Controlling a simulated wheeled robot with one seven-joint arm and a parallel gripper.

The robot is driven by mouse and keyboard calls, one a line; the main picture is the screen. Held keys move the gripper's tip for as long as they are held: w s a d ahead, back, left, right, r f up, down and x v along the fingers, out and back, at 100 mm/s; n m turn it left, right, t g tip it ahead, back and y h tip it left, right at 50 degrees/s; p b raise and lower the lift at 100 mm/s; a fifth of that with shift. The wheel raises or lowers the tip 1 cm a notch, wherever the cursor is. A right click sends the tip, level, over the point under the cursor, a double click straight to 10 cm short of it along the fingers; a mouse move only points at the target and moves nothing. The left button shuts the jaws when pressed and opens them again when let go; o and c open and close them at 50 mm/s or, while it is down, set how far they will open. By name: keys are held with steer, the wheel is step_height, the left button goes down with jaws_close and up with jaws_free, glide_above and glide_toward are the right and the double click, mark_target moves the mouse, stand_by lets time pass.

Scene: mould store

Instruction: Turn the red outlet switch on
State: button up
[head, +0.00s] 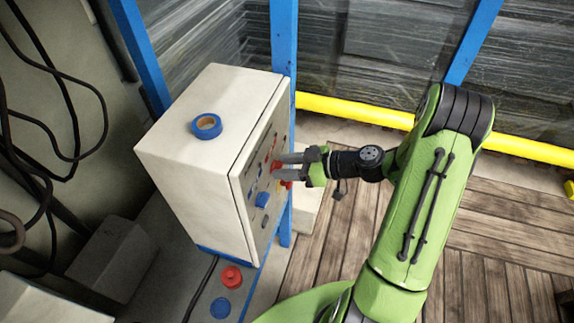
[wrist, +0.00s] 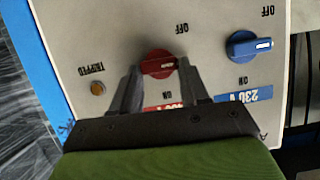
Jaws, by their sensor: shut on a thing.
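The red outlet switch (wrist: 158,62) is a round red knob on the face of a pale control box (head: 190,150). In the wrist view, OFF is printed upside down above it and ON below it, beside a red label (wrist: 172,106) partly hidden by my fingers. The knob also shows in the head view (head: 277,166), at the fingertips. My gripper (head: 284,165) is shut on the red knob, with one finger on each side of it in the wrist view (wrist: 160,76). The knob's exact pointer angle is hard to read.
A blue switch (wrist: 250,45) with a 230 V label sits right of the red one in the wrist view. An amber TRIPPED lamp (wrist: 97,88) is left. Blue tape (head: 207,126) lies on the box. A blue post (head: 284,40) stands close behind.

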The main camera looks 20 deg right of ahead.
steer(key=m, duration=0.1)
steer(key=m+g+y+p, duration=0.1)
steer(key=m, duration=0.1)
steer(key=shift+w+d+g, duration=0.25)
steer(key=shift+g, duration=0.05)
steer(key=m+y+p, duration=0.1)
steer(key=m+g+y, duration=0.1)
steer(key=m, duration=0.1)
steer(key=shift+w+d+f+p, duration=0.15)
steer(key=shift+w+f+p, duration=0.05)
steer(key=shift+p, duration=0.15)
steer(key=m+y, duration=0.1)
steer(key=m, duration=0.1)
steer(key=m+g, duration=0.1)
steer(key=shift+w+f+m+y, duration=0.15)
steer(key=shift+f+m+y, duration=0.2)
steer(key=shift+m+y, duration=0.05)
steer(key=shift+d+f+m+y, duration=0.15)
steer(key=shift+m+y, duration=0.55)
steer(key=shift+m, duration=0.9)
steer(key=shift+f, duration=0.1)
steer(key=o, duration=1.1)
steer(key=shift+c, duration=0.2)
steer(key=b+v, duration=0.2)
steer(key=v, duration=1.3)
steer(key=shift+d, duration=0.3)
